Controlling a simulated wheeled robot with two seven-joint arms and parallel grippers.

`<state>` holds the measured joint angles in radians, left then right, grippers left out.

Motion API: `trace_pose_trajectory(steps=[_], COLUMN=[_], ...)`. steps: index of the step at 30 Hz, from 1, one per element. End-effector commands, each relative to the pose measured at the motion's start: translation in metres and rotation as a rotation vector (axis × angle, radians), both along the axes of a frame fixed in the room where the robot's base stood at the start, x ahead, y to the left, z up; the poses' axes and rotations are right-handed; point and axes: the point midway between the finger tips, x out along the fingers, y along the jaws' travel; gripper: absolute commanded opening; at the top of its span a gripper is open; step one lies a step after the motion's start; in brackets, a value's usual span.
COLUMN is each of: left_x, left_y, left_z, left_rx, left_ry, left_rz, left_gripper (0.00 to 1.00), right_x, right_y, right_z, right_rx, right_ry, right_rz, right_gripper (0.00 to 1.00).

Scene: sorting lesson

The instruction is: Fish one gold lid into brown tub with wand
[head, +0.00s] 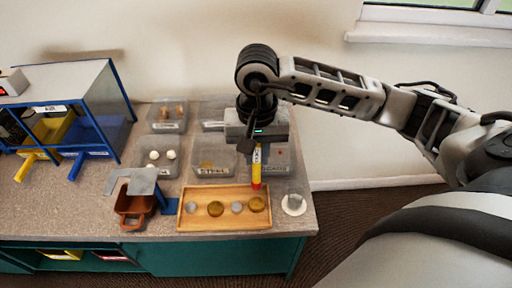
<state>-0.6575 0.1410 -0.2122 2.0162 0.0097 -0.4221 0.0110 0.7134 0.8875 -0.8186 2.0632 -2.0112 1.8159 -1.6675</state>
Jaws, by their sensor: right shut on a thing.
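My right gripper (257,143) points down over the back right of the wooden tray (225,223). It is shut on the wand (257,168), a yellow stick with a red lower end that hangs upright. The wand's tip shows just behind a gold lid (257,204) at the tray's right end. I cannot tell how high the tip is. A second gold lid (216,209) lies left of it, with silver lids (192,208) between and beside them. The brown tub (132,220) stands left of the tray, partly under a grey plate. My left gripper is out of view.
Clear bins stand behind the tray, one with white pieces (158,143) and one labelled STEEL (212,170). A white ring-shaped holder (294,204) sits right of the tray near the counter's edge. A blue-framed rack (70,110) with yellow and blue chutes stands at the left.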

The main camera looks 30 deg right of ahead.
Motion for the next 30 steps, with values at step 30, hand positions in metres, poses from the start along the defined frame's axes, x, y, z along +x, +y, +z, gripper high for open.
trace_pose_trajectory(steps=[30], left_x=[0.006], left_y=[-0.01], left_z=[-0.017], left_rx=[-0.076], left_ry=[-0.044], left_rz=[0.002], left_gripper=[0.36], right_x=[0.0], right_y=[0.001], right_z=[-0.069], right_rx=[0.001], right_ry=[0.0], right_rz=[0.004], right_gripper=[0.0])
